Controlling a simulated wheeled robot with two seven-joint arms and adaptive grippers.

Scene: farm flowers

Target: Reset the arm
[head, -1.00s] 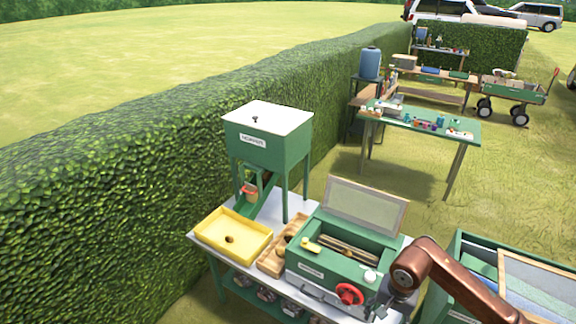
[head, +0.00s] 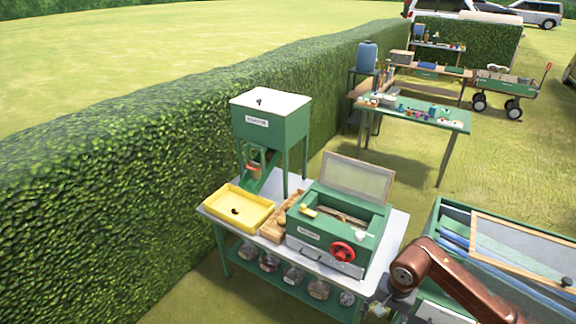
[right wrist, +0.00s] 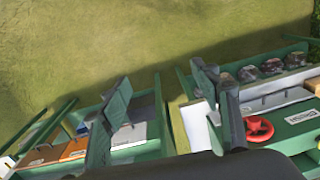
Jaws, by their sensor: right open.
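My right arm comes in from the lower right in the head view, bent over the gap between the work table and the cold-frame box. My right gripper (head: 382,302) is small and partly cut off there. In the right wrist view the right gripper (right wrist: 160,92) is open, its two dark fingers wide apart with nothing between them. It is beside the table's right end, apart from the green machine with the red handwheel (head: 342,251), which also shows in the right wrist view (right wrist: 259,128). My left gripper is in neither view.
A white-topped table (head: 393,240) holds a yellow tray (head: 222,205), a wooden tray (head: 272,230) and a green hopper (head: 285,128). Several jars (head: 292,275) stand on its lower shelf. A green box with a framed lid (head: 520,250) is at right. Grass lies behind.

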